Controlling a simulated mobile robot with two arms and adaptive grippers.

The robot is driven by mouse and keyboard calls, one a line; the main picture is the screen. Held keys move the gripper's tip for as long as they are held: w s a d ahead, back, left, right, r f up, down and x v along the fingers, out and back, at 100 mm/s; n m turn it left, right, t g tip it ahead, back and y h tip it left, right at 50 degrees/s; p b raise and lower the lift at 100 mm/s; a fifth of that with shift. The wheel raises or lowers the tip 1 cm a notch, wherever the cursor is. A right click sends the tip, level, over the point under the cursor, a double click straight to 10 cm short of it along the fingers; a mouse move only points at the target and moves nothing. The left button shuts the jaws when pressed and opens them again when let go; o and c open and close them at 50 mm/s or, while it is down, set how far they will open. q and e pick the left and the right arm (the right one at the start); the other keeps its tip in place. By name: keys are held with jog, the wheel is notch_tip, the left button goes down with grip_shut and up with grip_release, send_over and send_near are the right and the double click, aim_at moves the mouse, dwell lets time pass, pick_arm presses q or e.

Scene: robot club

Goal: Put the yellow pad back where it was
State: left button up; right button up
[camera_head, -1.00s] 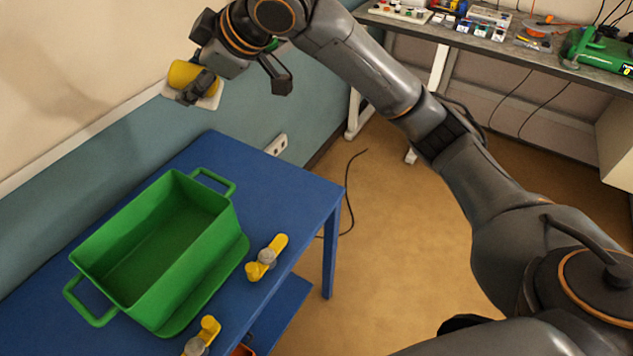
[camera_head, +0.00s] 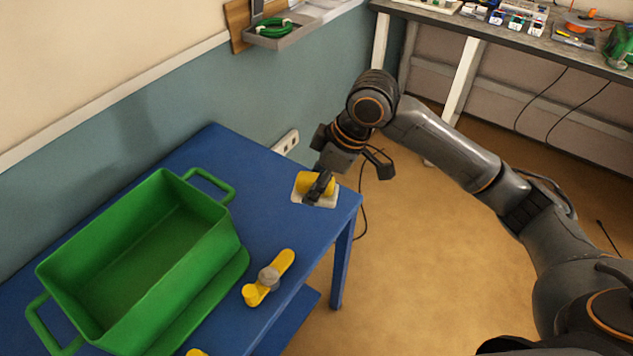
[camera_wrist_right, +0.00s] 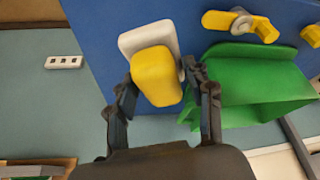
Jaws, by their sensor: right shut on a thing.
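The yellow pad (camera_head: 302,182) has a white plate (camera_head: 327,201) fixed to or lying against one side. My right gripper (camera_head: 319,187) is shut on the pad, at the far right corner of the blue table (camera_head: 270,210). I cannot tell whether the plate touches the tabletop or hovers just above it. In the right wrist view the pad (camera_wrist_right: 157,78) sits between the two fingers, with the white plate (camera_wrist_right: 135,40) beyond it against the blue table (camera_wrist_right: 100,60). My left gripper is not in view.
A green bin (camera_head: 200,275) with handles stands on the table, left of the pad. A yellow clamp with a grey knob (camera_head: 268,277) lies near the front edge. A wall socket (camera_head: 287,142) is behind. The blue tabletop between bin and pad is clear.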

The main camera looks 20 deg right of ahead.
jog(key=w+f, duration=0.2)
jog(key=w, duration=0.1)
jog(key=w+d+f, duration=0.1)
jog(key=w+f, duration=0.1)
jog(key=w, duration=0.1)
jog(key=w+d+f, duration=0.1)
jog(key=w+f, duration=0.2)
jog(key=shift+d+f+p, duration=0.1)
jog(key=shift+d+p, duration=0.1)
jog(key=shift+p, duration=0.15)
jog(key=shift+w+d+f, duration=0.1)
jog(key=shift+w+f, duration=0.2)
jog(key=shift+f, duration=0.05)
notch_tip(320, 180, down, 3)
jog(key=shift+w+f+p, duration=0.1)
jog(key=shift+p, duration=0.3)
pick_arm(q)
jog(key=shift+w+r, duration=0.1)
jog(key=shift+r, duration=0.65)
pick_arm(e)
jog(key=shift+f, duration=0.1)
jog(key=shift+f, duration=0.1)
jog(key=o, duration=1)
